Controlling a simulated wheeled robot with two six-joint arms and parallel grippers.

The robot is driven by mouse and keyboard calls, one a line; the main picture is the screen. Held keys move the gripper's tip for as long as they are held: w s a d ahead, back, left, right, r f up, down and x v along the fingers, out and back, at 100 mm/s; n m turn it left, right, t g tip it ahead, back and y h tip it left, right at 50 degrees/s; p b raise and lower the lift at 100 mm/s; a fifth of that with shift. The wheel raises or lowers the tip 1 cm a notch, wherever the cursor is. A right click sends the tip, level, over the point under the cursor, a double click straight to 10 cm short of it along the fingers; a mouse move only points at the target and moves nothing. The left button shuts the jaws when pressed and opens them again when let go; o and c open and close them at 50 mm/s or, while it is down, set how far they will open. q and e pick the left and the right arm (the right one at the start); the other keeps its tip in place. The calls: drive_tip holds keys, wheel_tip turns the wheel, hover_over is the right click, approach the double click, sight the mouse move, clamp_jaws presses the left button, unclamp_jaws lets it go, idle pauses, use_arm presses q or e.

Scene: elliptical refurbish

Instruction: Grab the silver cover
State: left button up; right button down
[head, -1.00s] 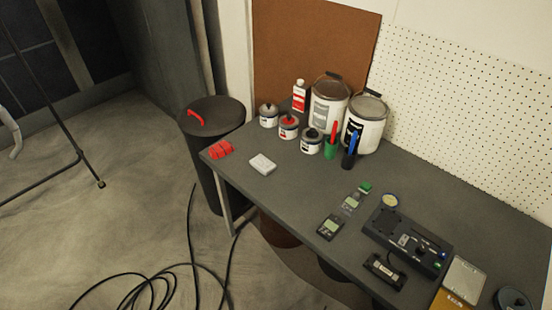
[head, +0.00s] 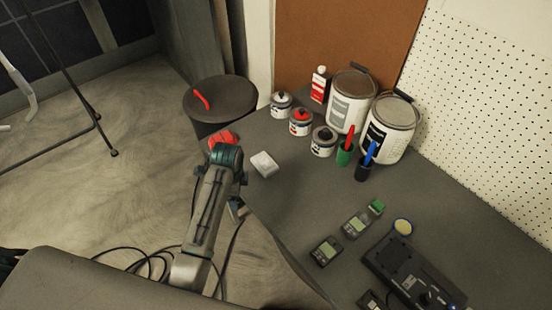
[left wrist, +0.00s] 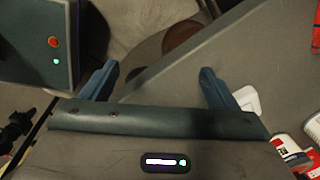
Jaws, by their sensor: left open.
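A small pale silver-white block (head: 264,164), the likeliest match for the silver cover, lies on the grey table near its left edge. Part of it also shows in the left wrist view (left wrist: 247,100), just beyond the right-hand finger. My left gripper (left wrist: 158,85) is open, with nothing between its two blue fingers. In the head view my left arm reaches up to the table's left corner, left of the block and apart from it; its fingertips are hidden there. My right gripper does not show.
Red pieces (head: 223,138) lie at the table corner, partly hidden by my arm. Small tins (head: 300,122) and large paint cans (head: 350,100) stand behind the block. Handheld meters (head: 326,250) lie nearer. A dark bin (head: 220,105) stands beside the table; cables (head: 140,262) lie on the floor.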

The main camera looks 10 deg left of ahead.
use_arm(q)
drive_tip(key=w+d+r+m+g, duration=0.1)
drive_tip(key=w+d+r+m, duration=0.2)
drive_tip(key=w+r+m, duration=0.3)
drive_tip(key=w+d+r+m, duration=0.3)
drive_tip(key=w+m, duration=0.1)
drive_tip(key=w, duration=0.4)
hover_over(264, 162)
drive_tip(key=f, duration=0.3)
drive_tip(key=f+p, duration=0.1)
drive_tip(key=f, duration=0.1)
drive_tip(key=shift+d, duration=0.25)
wheel_tip(264, 162, down, 4)
drive_tip(key=shift+s+a+f+p, duration=0.1)
drive_tip(key=shift+a+p, duration=0.05)
drive_tip(key=shift+p, duration=0.4)
drive_tip(key=shift+f, duration=0.45)
drive_tip(key=c, duration=1.2)
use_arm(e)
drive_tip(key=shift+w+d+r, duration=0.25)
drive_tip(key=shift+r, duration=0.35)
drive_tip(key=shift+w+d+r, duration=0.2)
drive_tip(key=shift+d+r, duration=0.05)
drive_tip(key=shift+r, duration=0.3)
use_arm(q)
drive_tip(key=shift+r, duration=0.1)
